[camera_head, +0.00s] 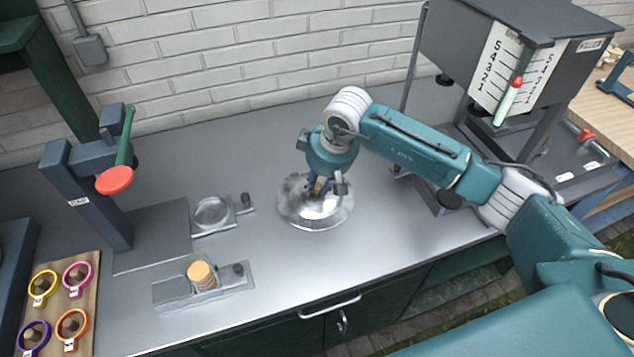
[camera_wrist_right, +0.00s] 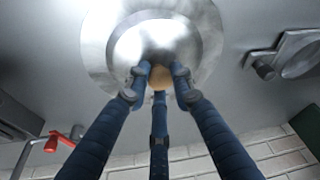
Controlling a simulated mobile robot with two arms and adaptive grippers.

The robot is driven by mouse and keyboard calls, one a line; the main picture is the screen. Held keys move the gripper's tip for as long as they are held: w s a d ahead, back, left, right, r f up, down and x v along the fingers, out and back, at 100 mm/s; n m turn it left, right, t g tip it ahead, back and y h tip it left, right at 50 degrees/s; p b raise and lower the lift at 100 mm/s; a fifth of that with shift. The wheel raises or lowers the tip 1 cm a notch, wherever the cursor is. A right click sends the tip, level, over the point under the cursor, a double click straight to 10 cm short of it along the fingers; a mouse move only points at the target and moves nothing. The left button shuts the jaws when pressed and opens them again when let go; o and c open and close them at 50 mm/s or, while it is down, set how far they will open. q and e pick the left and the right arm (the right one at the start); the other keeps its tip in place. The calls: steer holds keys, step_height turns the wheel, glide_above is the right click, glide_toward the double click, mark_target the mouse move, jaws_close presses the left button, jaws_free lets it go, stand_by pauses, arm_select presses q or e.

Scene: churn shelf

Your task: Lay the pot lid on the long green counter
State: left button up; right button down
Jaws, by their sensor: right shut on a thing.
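The pot lid (camera_head: 334,214) is a round, shiny silver disc over the middle of the long counter (camera_head: 330,265), which has a grey top and green front. It lies flat and looks on or very close to the top; I cannot tell if it touches. My right gripper (camera_head: 318,190) comes down from above, its blue fingers shut on the lid's wooden knob. In the right wrist view, the three fingers (camera_wrist_right: 159,80) close around the tan knob (camera_wrist_right: 162,76), with the lid (camera_wrist_right: 110,48) spread behind it. My left gripper is not in view.
Two small metal fixtures stand left of the lid, one with a round dish (camera_head: 212,212), one with an orange-tan stack (camera_head: 201,275). A press with a red-ended lever (camera_head: 115,180) stands further left. A grey scaled machine (camera_head: 500,60) stands right. Counter around the lid is clear.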

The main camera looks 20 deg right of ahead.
mark_target(326, 202)
steer(key=c, duration=1.5)
jaws_free()
steer(key=shift+r, duration=0.3)
steer(key=b+v, duration=0.3)
steer(key=v, duration=0.8)
steer(key=shift+s+d+r+b, duration=0.15)
steer(key=shift+s+r+b, duration=0.1)
steer(key=shift+b, duration=0.15)
